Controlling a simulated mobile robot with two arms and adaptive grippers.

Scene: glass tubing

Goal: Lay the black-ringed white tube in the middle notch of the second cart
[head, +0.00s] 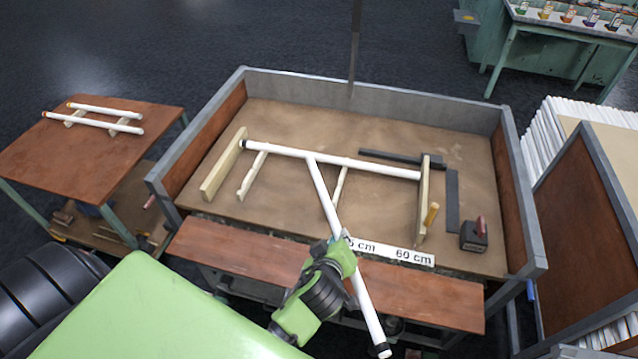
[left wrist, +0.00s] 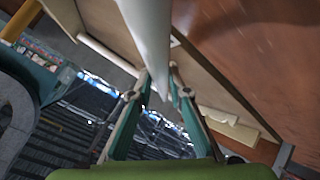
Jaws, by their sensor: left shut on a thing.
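My left gripper (head: 344,242) is shut on a white tube (head: 362,300) with a black ring at its near end. The tube slants over the front edge of the grey-walled bench (head: 375,87), its far end appearing to meet or overlap another white tube. In the left wrist view the held tube (left wrist: 150,35) runs between the two fingers (left wrist: 160,90). The other white tube (head: 330,160), black at its left end, lies across wooden notched rails (head: 251,175). My right gripper is not in view. I cannot tell which piece is the second cart or see its middle notch.
A red-brown cart (head: 60,150) at left carries two orange-ended tubes (head: 105,110) on wooden rails. A black square (head: 452,200) and a dark block with a red top (head: 474,235) lie on the bench's right side. A white length label (head: 400,252) is at its front.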

